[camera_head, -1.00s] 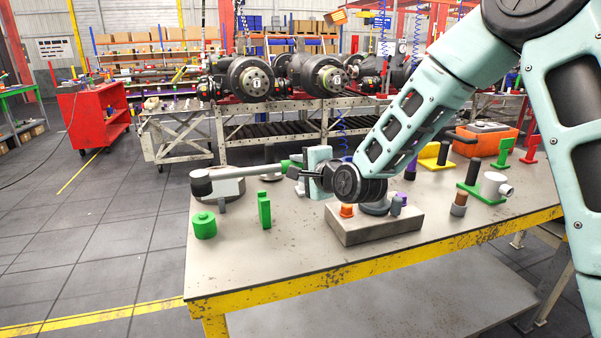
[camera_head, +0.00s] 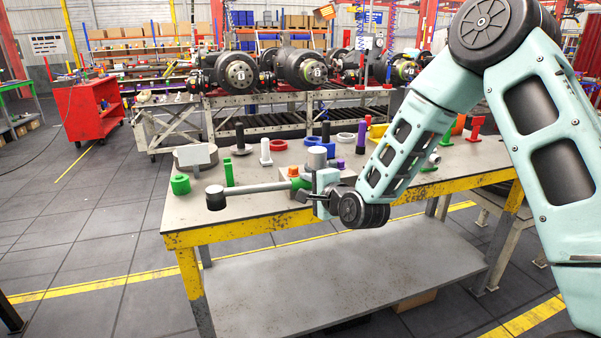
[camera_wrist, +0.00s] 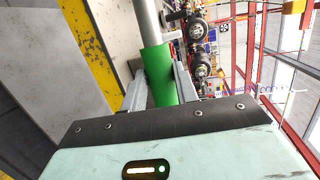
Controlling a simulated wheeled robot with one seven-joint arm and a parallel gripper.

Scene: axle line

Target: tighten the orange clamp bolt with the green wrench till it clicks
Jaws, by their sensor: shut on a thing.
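The green wrench has a green grip (camera_wrist: 160,75) and a grey shaft (camera_head: 255,187) that ends in a dark round head (camera_head: 215,198) at the left. My gripper (camera_head: 309,188) is shut on the green grip, which lies between both fingers in the wrist view. The wrench is held roughly level near the table's front edge. Its head height above the top is hard to tell. The orange clamp bolt (camera_head: 293,172) stands just behind the shaft in the picture, apart from the wrench head. Its grey block is mostly hidden by the wrench and gripper.
The table (camera_head: 255,214) has a yellow front edge. A green cylinder (camera_head: 180,185) and a thin green piece (camera_head: 228,173) stand at its left. A red ring (camera_head: 278,145), a white post (camera_head: 266,152) and other parts stand behind.

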